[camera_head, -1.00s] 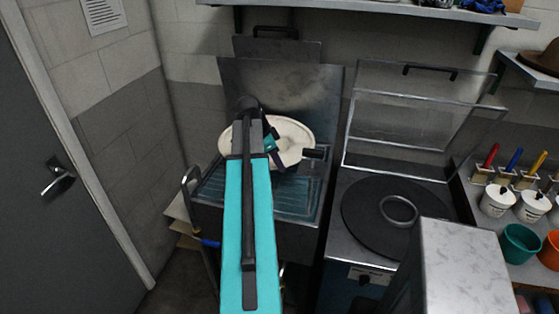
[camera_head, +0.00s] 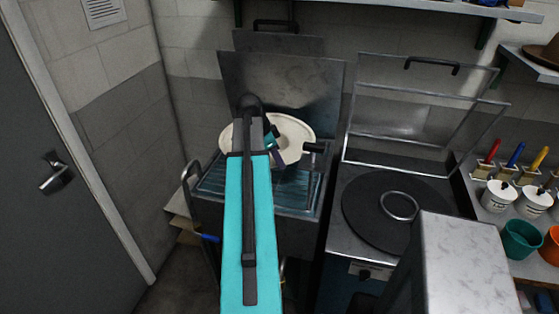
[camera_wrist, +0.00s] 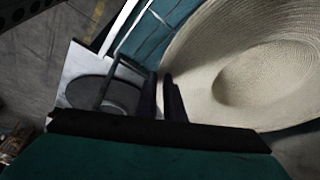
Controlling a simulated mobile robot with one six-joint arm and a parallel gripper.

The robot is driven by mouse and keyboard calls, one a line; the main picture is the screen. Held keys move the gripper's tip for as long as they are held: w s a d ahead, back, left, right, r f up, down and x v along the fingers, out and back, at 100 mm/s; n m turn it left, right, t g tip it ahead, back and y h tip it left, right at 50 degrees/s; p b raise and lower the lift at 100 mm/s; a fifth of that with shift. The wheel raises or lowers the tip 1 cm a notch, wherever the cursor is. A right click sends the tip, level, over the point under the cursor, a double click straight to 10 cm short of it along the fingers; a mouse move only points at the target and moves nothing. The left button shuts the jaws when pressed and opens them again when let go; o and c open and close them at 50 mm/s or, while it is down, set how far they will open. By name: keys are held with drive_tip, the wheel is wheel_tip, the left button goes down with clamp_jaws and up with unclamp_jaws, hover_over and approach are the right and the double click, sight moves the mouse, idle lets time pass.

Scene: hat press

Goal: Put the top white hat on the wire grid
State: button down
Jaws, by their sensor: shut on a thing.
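The white hat (camera_head: 296,132), with a wide brim, is above the open steel basin in the head view, partly hidden by my arm. In the wrist view the hat (camera_wrist: 270,70) fills the right side, its woven hollow facing the camera. My gripper (camera_head: 273,147) is shut on the brim's edge; the dark fingers (camera_wrist: 162,90) show beside the brim in the wrist view. The wire grid (camera_head: 297,191) lies teal-tinted in the basin below the hat. A strip of the grid (camera_wrist: 148,35) shows in the wrist view. The gap between hat and grid is hard to judge.
The basin's raised lid (camera_head: 305,85) stands behind the hat. A dark handle (camera_head: 314,148) juts out at the hat's right. A round black plate (camera_head: 375,225) with a ring is to the right, under a raised clear frame. A shelf (camera_head: 400,8) runs above.

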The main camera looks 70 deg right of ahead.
drive_tip(key=shift+f, duration=0.5)
idle(0.6)
drive_tip(key=c, duration=1.8)
unclamp_jaws()
drive_tip(key=shift+r+b, duration=0.1)
drive_tip(key=shift+b, duration=0.2)
drive_tip(key=b+v, duration=0.3)
drive_tip(key=v, duration=1)
drive_tip(key=shift+r, duration=0.35)
